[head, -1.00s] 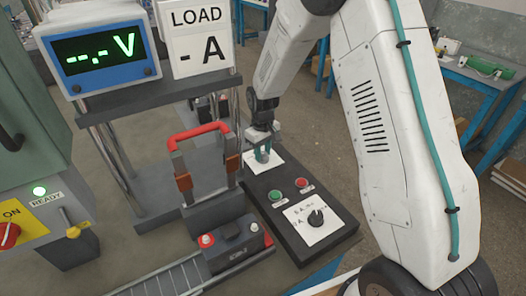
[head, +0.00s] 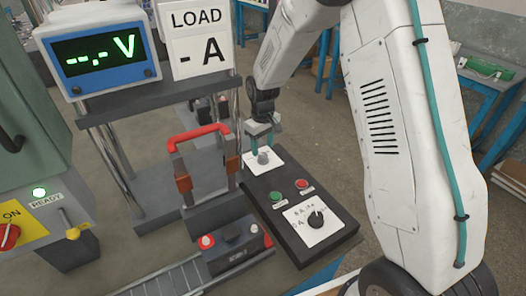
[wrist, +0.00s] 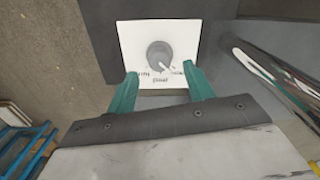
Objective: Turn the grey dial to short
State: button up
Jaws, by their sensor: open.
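The grey dial (head: 263,157) stands on a white label plate at the far end of the dark control panel. In the wrist view the dial (wrist: 159,53) has a white pointer line aimed to the lower right, towards the right-hand marking. The plate's small upside-down markings are too blurred to read surely. My gripper (head: 258,147) is just above and behind the dial in the head view. In the wrist view my gripper (wrist: 162,80) has its two green fingers apart, below the dial in the picture, with nothing between them.
A green button (head: 276,196), a red button (head: 302,184) and a black dial (head: 316,218) sit nearer on the same panel. A red-handled fixture (head: 198,133) stands left of the panel. A shiny metal post (wrist: 272,75) is at the right in the wrist view.

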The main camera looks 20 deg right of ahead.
aim_at(263, 154)
jog(key=shift+r, duration=2.15)
jog(key=shift+s, duration=0.1)
